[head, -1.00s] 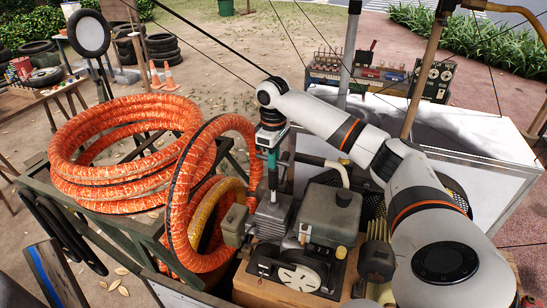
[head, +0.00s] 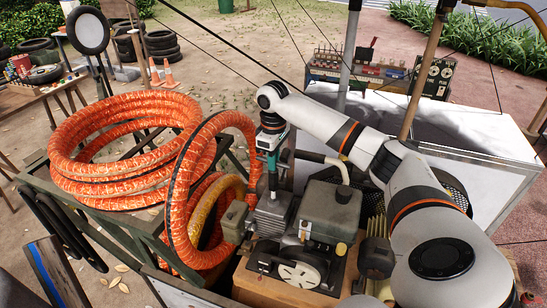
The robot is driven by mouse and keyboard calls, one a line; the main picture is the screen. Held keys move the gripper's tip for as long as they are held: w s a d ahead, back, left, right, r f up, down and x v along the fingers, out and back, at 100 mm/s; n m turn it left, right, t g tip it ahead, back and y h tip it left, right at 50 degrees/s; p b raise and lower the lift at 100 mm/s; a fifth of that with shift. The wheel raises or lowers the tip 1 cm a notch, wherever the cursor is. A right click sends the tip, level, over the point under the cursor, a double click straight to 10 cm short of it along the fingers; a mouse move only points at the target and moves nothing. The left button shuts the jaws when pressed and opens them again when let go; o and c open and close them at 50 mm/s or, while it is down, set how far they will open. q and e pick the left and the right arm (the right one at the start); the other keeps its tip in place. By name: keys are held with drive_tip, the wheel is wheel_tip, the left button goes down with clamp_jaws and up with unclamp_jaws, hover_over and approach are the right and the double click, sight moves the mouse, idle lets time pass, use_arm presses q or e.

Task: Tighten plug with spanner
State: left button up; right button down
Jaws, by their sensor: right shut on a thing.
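My right arm reaches in from the right. Its gripper (head: 270,150) points down over the compressor (head: 330,212) and is shut on a thin dark tool that looks like the spanner (head: 272,182). The spanner's lower end is at the finned grey block (head: 272,212) on the compressor's left side. I cannot tell whether it touches, and the plug cannot be made out there. My left gripper is not in view.
Orange ribbed hoses (head: 120,150) lie coiled on a green metal frame (head: 125,212) at left, and one loop stands close beside my right gripper. A white panel box (head: 470,135) is behind my arm. A grey pole (head: 349,55) rises behind the compressor.

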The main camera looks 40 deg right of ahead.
sight(273, 173)
drive_tip(key=shift+f+b, duration=0.3)
drive_tip(key=shift+f, duration=2.15)
drive_tip(key=shift+r, duration=0.1)
drive_tip(key=shift+m+p, duration=0.5)
drive_tip(key=shift+p, duration=0.1)
drive_tip(key=shift+m, duration=0.9)
drive_tip(key=shift+m, duration=1.4)
